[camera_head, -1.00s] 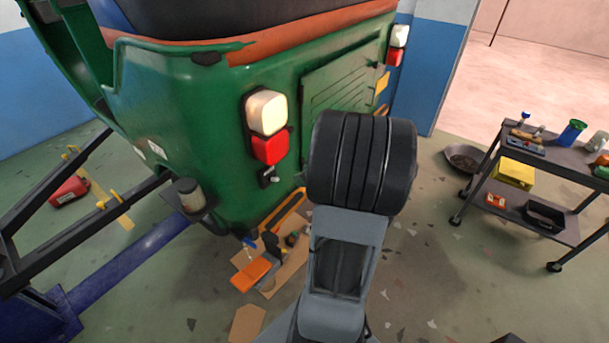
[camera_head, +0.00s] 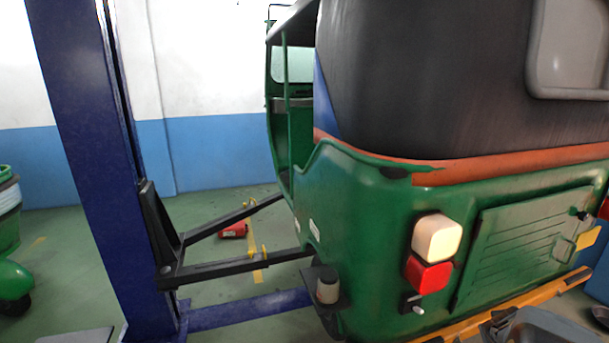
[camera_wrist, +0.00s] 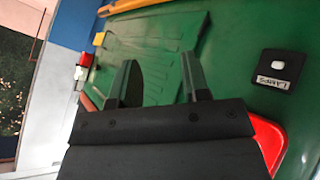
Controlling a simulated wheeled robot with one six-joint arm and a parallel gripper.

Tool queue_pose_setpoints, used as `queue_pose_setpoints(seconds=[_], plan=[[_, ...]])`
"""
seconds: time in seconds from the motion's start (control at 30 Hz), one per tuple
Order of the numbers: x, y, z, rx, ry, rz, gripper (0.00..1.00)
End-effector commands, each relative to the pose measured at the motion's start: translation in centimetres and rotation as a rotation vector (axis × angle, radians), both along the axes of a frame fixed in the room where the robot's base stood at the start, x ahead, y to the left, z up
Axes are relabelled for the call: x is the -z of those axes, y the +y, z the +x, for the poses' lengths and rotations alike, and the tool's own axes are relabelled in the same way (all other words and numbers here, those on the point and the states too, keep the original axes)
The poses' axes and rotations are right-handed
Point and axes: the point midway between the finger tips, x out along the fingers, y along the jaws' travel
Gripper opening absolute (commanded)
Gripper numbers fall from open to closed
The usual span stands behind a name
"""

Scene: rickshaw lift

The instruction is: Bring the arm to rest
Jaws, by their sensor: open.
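My gripper (camera_wrist: 160,82) shows in the wrist view with its two dark fingers apart and nothing between them. It faces the green rear panel of the rickshaw (camera_wrist: 232,35); I cannot tell the exact gap. A black lamp switch plate (camera_wrist: 278,67) with a white button is right of the fingers. A red tail light (camera_wrist: 270,138) is partly hidden behind the gripper body. In the head view the rickshaw (camera_head: 375,215) fills the right side, with its switch (camera_head: 411,304) below the left tail light (camera_head: 428,277). Only a grey piece of my arm shows at the bottom right; the gripper is outside that view.
A blue lift post (camera_head: 100,160) stands at the left, with black lift arms (camera_head: 235,268) reaching toward the rickshaw. A red object (camera_head: 233,230) lies on the floor behind them. A green vehicle part (camera_head: 12,280) is at the far left. Green floor is open between them.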

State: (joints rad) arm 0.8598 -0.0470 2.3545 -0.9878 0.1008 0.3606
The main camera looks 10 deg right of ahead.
Motion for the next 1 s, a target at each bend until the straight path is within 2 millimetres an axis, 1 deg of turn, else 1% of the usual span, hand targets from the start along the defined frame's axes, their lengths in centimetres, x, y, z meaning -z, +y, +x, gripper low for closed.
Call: queue_pose_setpoints(seconds=[0.03,0.07,0.13,0.17,0.2,0.27,0.3,0.4,0.5,0.6,0.7,0.8,1.0], plan=[[-0.3,2.2,-0.2,0.047,0.035,0.025,0.43],[-0.3,3.8,-0.5,0.073,0.061,0.054,0.43],[-0.3,8.1,-1.0,0.101,0.112,0.146,0.43],[-0.3,10.3,-1.1,0.099,0.132,0.194,0.43],[-0.3,13.3,-1.3,0.084,0.151,0.262,0.43],[-0.4,17.6,-1.6,0.04,0.175,0.357,0.43],[-0.5,20.2,-1.7,0.002,0.183,0.411,0.43],[-1.2,25.8,-2.2,-0.103,0.175,0.515,0.43],[-2.1,29.3,-2.2,-0.21,0.135,0.544,0.43],[-2.9,31.1,-2.2,-0.293,0.113,0.53,0.43],[-3.3,32.3,-2.3,-0.34,0.103,0.523,0.43],[-3.3,32.8,-2.3,-0.36,0.107,0.521,0.43],[-3.3,32.8,-2.2,-0.362,0.107,0.52,0.43]])
